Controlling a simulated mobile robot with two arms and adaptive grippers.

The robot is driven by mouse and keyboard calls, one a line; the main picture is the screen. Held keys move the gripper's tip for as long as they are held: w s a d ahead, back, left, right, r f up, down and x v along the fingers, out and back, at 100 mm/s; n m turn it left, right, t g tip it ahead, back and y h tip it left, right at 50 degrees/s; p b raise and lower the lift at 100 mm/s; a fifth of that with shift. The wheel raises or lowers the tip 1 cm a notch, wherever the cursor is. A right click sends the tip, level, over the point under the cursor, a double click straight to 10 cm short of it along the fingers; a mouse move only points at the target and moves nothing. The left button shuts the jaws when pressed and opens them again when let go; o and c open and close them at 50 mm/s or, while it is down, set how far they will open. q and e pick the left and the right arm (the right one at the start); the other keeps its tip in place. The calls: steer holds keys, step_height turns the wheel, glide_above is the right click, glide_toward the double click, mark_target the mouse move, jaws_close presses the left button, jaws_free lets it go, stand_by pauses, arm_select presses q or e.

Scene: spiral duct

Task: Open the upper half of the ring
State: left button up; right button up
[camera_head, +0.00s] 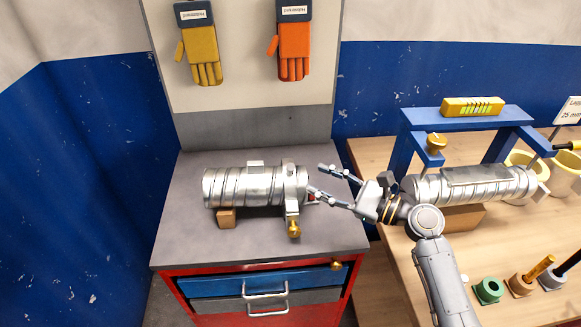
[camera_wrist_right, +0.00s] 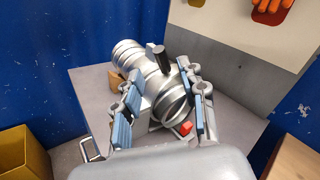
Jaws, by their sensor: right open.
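A silver spiral duct (camera_head: 235,187) lies on the grey top of a red cabinet, and it also shows in the right wrist view (camera_wrist_right: 130,54). A metal ring (camera_head: 289,181) is around its right end, apparently closed. A brass knob (camera_head: 294,229) sits low on the ring's front. My right gripper (camera_head: 317,179) is open and empty just right of the ring, its fingers pointing at the duct's end. In the right wrist view its fingers (camera_wrist_right: 161,78) stand either side of the duct end, near a dark handle (camera_wrist_right: 161,58); contact is unclear. My left gripper is out of view.
A small wooden block (camera_head: 226,218) is under the duct. The cabinet top (camera_head: 190,245) is clear in front. At right, a wooden bench holds a blue frame (camera_head: 465,118) and another duct (camera_head: 475,185). Gloves (camera_head: 294,52) hang on the back panel.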

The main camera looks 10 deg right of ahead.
mark_target(290, 174)
steer(key=b+x, duration=0.1)
steer(key=x, duration=0.8)
jaws_close()
